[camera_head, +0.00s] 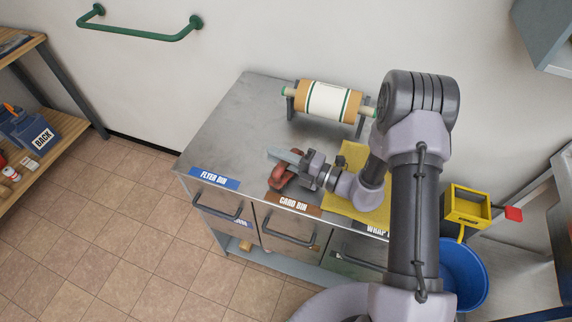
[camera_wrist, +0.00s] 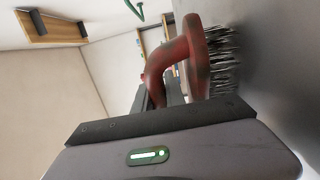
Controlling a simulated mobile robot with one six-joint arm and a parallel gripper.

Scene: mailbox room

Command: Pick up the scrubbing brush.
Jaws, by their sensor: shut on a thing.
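The scrubbing brush (camera_head: 280,178) is red with a looped handle and shows on the metal counter top, above the card bin label in the head view. In the wrist view its red handle and back (camera_wrist: 200,62) are close up, with grey bristles (camera_wrist: 224,62) facing the grey counter surface. My gripper (camera_head: 298,164) reaches in from the right. Its dark fingers (camera_wrist: 170,96) are shut on the brush's handle in the wrist view. The exact contact is partly hidden, and I cannot tell whether the bristles touch the counter.
A paper roll on a stand (camera_head: 326,101) is at the counter's back. A yellow mat (camera_head: 350,157) lies right of the brush, partly behind my arm. The metal counter (camera_head: 233,135) is clear at left. A blue bucket (camera_head: 467,272) with a yellow wringer stands at right.

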